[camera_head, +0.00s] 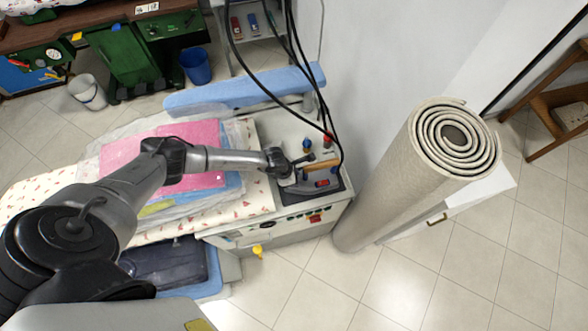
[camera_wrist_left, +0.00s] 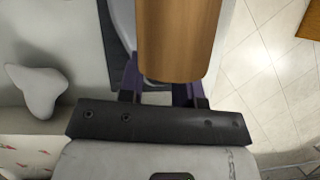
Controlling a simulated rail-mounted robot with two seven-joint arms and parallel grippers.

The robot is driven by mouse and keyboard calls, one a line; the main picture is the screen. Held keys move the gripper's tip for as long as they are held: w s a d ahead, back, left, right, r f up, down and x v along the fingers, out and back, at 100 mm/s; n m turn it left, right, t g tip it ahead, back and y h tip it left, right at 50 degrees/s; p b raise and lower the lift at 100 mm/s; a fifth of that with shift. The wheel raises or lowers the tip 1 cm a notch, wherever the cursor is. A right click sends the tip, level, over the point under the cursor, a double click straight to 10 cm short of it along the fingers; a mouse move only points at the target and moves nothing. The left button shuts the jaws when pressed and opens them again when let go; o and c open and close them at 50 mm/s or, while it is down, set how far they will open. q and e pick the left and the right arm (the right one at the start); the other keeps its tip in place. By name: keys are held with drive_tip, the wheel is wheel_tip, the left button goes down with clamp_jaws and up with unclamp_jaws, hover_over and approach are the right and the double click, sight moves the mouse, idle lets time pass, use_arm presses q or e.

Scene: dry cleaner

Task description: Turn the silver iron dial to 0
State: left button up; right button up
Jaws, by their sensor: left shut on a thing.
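The silver iron (camera_head: 300,187) sits on a dark rest at the right end of the ironing station. It has a brown wooden handle (camera_head: 323,163). My left gripper (camera_head: 298,166) is at the iron, next to the near end of the handle. In the left wrist view the handle (camera_wrist_left: 180,40) fills the top middle, and the gripper's fingers (camera_wrist_left: 163,92) reach past its end, shut on a part of the iron. The handle hides the fingertips and the dial, so its setting cannot be read. My right gripper is not in view.
Black cables (camera_head: 297,60) hang down to the iron. A rolled carpet (camera_head: 400,180) stands to the right of the station. Pink folded cloth (camera_head: 205,133) lies on the patterned board to the left. A blue sleeve board (camera_head: 240,92) is behind. Tiled floor is free in front.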

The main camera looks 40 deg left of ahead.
use_arm(q)
drive_tip(key=n+p, duration=0.1)
drive_tip(key=p, duration=0.1)
drive_tip(key=n+y+p, duration=0.1)
drive_tip(key=n, duration=0.1)
drive_tip(key=shift+d+r+p, duration=0.1)
drive_tip(key=shift+r+p, duration=0.15)
drive_tip(key=shift+p, duration=0.15)
drive_tip(key=shift+f+n+t+y+p, duration=0.1)
drive_tip(key=shift+n+t+y+p, duration=0.25)
drive_tip(key=shift+n+p, duration=0.55)
drive_tip(key=shift+f+n, duration=0.1)
drive_tip(key=shift+n, duration=0.2)
drive_tip(key=shift+p, duration=0.3)
drive_tip(key=o, duration=0.9)
